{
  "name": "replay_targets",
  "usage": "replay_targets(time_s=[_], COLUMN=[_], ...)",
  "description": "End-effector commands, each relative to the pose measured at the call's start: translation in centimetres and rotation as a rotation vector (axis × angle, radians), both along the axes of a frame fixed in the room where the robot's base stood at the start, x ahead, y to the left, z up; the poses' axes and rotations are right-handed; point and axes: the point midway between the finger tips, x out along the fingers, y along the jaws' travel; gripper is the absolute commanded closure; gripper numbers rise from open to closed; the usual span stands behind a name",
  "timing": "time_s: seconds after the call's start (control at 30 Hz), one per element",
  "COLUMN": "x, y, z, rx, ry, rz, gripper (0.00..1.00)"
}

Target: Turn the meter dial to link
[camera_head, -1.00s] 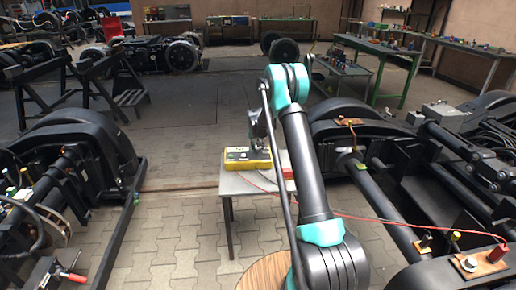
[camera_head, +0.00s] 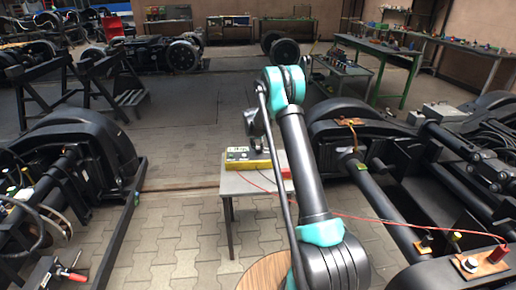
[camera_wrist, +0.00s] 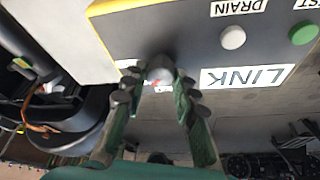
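The meter (camera_head: 238,158) is a box with yellow edges on a small grey table, left of my arm in the head view. In the wrist view its dark panel (camera_wrist: 185,30) fills the top, with labels reading DRAIN and LINK upside down. A grey round knob (camera_wrist: 160,66), seemingly the dial, is at the panel's lower edge, near the LINK label (camera_wrist: 247,77). My gripper (camera_wrist: 160,82) has its two green fingers spread at the base, with tips on either side of the knob. Whether the tips touch it is unclear. Its pointer is hard to make out.
A white button (camera_wrist: 232,37) and a green button (camera_wrist: 303,33) are on the panel. A red lead (camera_head: 380,219) runs from the table to a red terminal (camera_head: 497,253) on the right bogie. Black bogies flank the table; tiled floor lies open to its left.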

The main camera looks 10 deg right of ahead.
Motion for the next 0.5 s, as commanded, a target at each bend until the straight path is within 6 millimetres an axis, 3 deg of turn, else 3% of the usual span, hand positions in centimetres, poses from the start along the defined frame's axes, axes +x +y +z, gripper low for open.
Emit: replay_targets(time_s=[0.13,0.5], x=[0.0,-0.18], y=[0.0,0.09], z=[0.01,0.49], rx=[0.0,0.0], ry=[0.0,0.0], rz=[0.0,0.001], gripper=[0.52,0.52])
